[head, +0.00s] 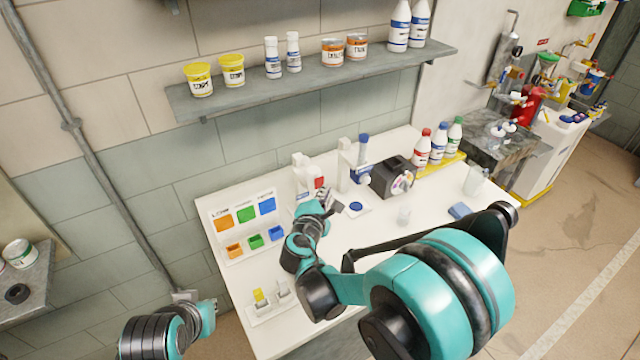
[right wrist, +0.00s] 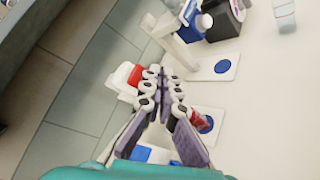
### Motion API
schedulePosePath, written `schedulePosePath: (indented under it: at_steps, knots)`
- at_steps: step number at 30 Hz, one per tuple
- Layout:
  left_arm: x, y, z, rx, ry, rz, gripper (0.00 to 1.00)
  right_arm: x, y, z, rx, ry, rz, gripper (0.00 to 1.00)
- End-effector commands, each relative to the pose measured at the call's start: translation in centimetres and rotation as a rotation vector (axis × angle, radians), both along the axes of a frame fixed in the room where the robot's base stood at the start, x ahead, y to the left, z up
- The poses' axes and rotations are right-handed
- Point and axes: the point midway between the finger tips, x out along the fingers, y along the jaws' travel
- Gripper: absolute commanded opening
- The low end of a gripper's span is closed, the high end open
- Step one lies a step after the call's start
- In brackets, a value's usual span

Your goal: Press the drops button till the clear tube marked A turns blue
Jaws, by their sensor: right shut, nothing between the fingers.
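My right gripper (head: 333,206) is shut and empty, above the table in front of two white dispensers. It also shows in the right wrist view (right wrist: 165,95). I cannot read which is the drops button. My left gripper is out of view.
The white table (head: 400,240) also holds a dark box (head: 393,177), a clear cup (head: 474,180), several bottles on a yellow tray (head: 440,163), a color-bin panel (head: 240,225) and a small rack (head: 270,306). A grey shelf (head: 310,85) hangs above.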

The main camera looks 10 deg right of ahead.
Motion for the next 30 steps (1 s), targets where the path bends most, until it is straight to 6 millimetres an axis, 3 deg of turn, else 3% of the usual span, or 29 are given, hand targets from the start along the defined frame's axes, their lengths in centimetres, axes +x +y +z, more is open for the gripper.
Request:
schedulePosePath:
  at_steps: [30]
  knots:
    - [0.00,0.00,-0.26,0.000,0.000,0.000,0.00,0.79,0.33,0.03,0.000,0.000,0.000,0.00]
